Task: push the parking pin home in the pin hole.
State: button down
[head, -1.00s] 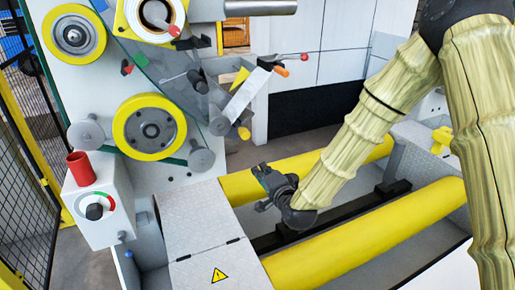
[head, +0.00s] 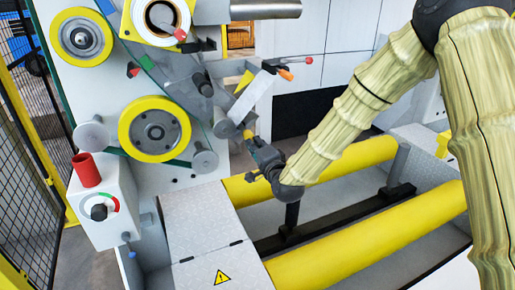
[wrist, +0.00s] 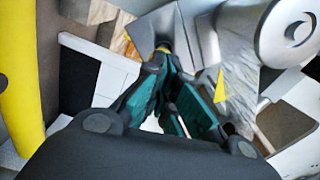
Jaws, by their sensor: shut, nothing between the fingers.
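My gripper (head: 252,143) is shut and empty, with its fingers pointing up and away toward the machine face. Just at its tips is a small yellow-orange ended part (head: 247,133), which may be the parking pin. In the wrist view a small yellow end (wrist: 163,47) shows right at the tips of my gripper (wrist: 163,60), against a grey cylindrical part. I cannot tell whether the tips touch it. The pin hole is hidden, and I cannot see how deep the pin sits.
Yellow-rimmed wheels (head: 155,132) and grey rollers are to the left. Two long yellow rollers (head: 370,232) lie below my arm. A control box with a red cup-shaped part (head: 87,170) stands at left.

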aim_at(248, 136)
jog(key=shift+x, duration=3)
dwell(1.2)
jog(key=v, duration=1.5)
jog(key=shift+f, duration=0.1)
dwell(0.4)
jog(key=s+d+f+n+g+h+p, duration=0.1)
jog(key=s+d+f+n+g, duration=0.15)
jog(key=s+f, duration=0.45)
jog(key=s+d+f+n+g+h+p, duration=0.1)
jog(key=s+d+f+g, duration=0.15)
jog(key=f, duration=0.85)
jog(key=s+d+f+n+g+h+p, duration=0.1)
jog(key=s+d+f+n+g, duration=0.15)
jog(key=s+f, duration=0.45)
jog(key=s+d+f+n+g+h+p, duration=0.1)
jog(key=s+d+f+g, duration=0.2)
jog(key=s, duration=0.6)
jog(key=s+d+f+n+g+h+p, duration=0.1)
jog(key=s+d+f+n+g, duration=0.1)
jog(key=s+f, duration=0.4)
jog(key=s+d+f+n+g+h+p, duration=0.1)
jog(key=s+d+f+g, duration=0.3)
jog(key=s, duration=0.9)
jog(key=shift+d+n+h, duration=0.5)
jog(key=shift+d+n, duration=0.1)
jog(key=shift+d, duration=0.6)
jog(key=shift+f, duration=0.15)
